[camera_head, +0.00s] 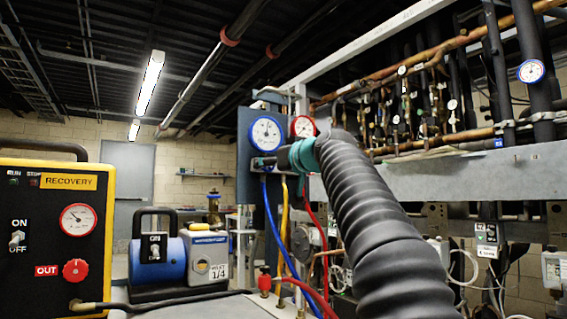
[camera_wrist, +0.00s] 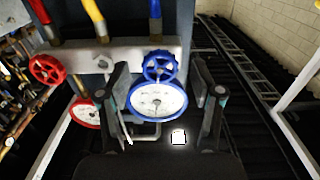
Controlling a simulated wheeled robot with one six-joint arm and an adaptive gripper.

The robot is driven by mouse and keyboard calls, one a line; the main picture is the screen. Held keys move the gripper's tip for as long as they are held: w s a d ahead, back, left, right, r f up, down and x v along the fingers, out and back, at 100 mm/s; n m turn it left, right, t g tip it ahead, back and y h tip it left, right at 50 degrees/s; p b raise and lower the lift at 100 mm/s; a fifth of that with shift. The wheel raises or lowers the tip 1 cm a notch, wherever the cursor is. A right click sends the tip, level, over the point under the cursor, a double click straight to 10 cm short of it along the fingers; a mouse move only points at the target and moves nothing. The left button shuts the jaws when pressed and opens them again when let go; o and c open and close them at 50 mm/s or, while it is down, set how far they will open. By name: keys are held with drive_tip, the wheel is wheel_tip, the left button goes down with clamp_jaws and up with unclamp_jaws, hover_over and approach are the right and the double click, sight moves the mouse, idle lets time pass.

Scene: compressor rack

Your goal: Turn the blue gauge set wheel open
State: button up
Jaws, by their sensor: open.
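The blue gauge set wheel (camera_wrist: 160,66) is a spoked handwheel on the grey manifold bar (camera_wrist: 100,55) in the wrist view. The blue-rimmed gauge (camera_wrist: 158,100) is right beside it, below it in that picture. My gripper (camera_wrist: 161,75) is open, with one finger on each side of the blue wheel and a visible gap to both sides. In the head view the blue gauge (camera_head: 266,133) shows on a dark panel, with my gripper (camera_head: 272,161) just below it. The gripper and arm largely hide the wheel there.
A red wheel (camera_wrist: 47,68) and red-rimmed gauge (camera_wrist: 84,112) sit left of my gripper in the wrist view. Blue, yellow and red hoses leave the manifold. The recovery machine (camera_head: 55,240) and a blue pump (camera_head: 157,262) stand at left in the head view.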

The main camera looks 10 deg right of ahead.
drive_tip(key=v, duration=1.1)
drive_tip(key=shift+s, duration=0.3)
drive_tip(key=shift+s, duration=0.1)
